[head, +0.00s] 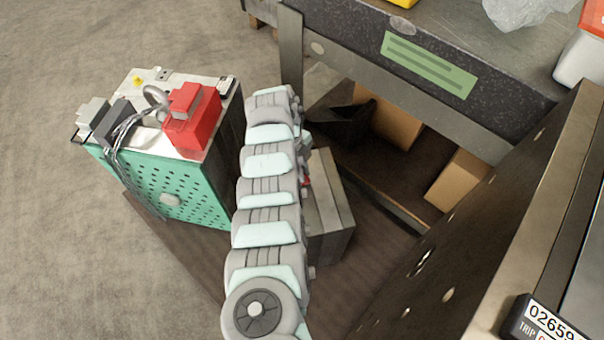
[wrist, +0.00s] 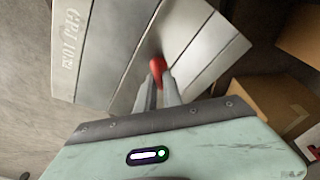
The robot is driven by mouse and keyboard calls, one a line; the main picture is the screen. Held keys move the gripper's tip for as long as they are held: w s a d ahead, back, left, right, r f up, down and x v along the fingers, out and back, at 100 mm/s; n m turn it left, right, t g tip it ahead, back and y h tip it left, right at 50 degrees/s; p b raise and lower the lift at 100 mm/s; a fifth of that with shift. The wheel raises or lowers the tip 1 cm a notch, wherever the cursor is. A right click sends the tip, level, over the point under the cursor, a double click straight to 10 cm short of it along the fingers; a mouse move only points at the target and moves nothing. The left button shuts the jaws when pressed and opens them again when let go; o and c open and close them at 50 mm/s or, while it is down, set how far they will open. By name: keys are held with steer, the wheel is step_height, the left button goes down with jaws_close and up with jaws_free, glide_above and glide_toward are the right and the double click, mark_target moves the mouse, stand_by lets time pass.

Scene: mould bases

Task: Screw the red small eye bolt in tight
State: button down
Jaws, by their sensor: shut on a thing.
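The red small eye bolt (wrist: 157,66) shows in the wrist view between the tips of my gripper (wrist: 159,80), against a face of the grey metal mould base (wrist: 112,45). My gripper is shut on the eye bolt. Whether the bolt sits fully against the block cannot be told, as the fingers hide its lower part. In the head view the mould base (head: 331,215) stands on the dark floor panel, partly behind my arm. Only a small bit of red (head: 307,181) shows there beside the arm, and my gripper is hidden.
A green perforated cabinet (head: 200,199) with a red box (head: 192,118) and cables on top stands left of my arm. A workbench (head: 420,97) with cardboard boxes (head: 459,181) on its lower shelf is at right. A large brown plate (head: 480,230) stands at far right.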

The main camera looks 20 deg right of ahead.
steer(key=shift+f+m, duration=0.1)
steer(key=shift+m, duration=0.5)
steer(key=shift+d+m+p, duration=0.1)
steer(key=shift+m+p, duration=0.2)
steer(key=c, duration=1.4)
jaws_free()
steer(key=p+v, duration=0.2)
steer(key=v, duration=0.1)
steer(key=s+p+v, duration=0.1)
steer(key=p+v, duration=0.1)
steer(key=shift+d+r, duration=0.2)
steer(key=shift+d, duration=0.1)
steer(key=shift+f, duration=0.1)
